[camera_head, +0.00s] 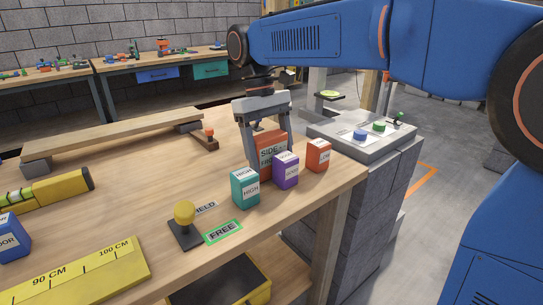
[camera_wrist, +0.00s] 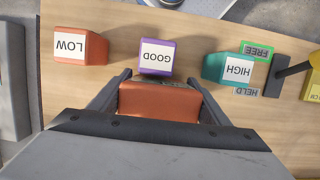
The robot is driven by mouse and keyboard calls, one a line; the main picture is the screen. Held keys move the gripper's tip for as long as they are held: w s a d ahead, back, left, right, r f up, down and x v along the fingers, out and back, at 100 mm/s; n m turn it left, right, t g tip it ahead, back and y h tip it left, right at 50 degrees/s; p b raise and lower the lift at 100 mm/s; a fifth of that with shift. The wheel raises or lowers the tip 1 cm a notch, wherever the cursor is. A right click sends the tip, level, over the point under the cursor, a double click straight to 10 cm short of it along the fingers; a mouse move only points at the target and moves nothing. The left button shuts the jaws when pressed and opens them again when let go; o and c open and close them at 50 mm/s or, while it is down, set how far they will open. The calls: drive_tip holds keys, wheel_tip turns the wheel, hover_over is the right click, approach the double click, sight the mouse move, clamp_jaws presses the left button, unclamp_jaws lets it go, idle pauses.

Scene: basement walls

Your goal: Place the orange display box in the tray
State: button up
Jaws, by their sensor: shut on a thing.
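An orange-red box (camera_head: 270,152) with printing that reads "SIDE" is between the fingers of my gripper (camera_head: 267,146). In the wrist view the same orange box (camera_wrist: 160,102) fills the gap between the fingers (camera_wrist: 158,84). My gripper is shut on it. The box is upright behind the small label boxes, and I cannot tell whether its base touches the bench (camera_head: 130,190). A dark open container with a yellow rim (camera_head: 262,292) is partly visible below the bench edge.
Near the bench edge stand a teal HIGH box (camera_head: 245,188), a purple GOOD box (camera_head: 285,170) and an orange LOW box (camera_head: 318,155). A yellow-knobbed lever (camera_head: 185,222) stands left of them. A grey console (camera_head: 370,138) with buttons is at right.

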drive_tip(key=shift+f, duration=0.1)
drive_tip(key=o, duration=1.2)
drive_tip(key=shift+c, duration=0.2)
drive_tip(key=v, duration=1.1)
drive_tip(key=shift+r, duration=0.3)
drive_tip(key=shift+w+r, duration=0.1)
drive_tip(key=shift+r, duration=0.25)
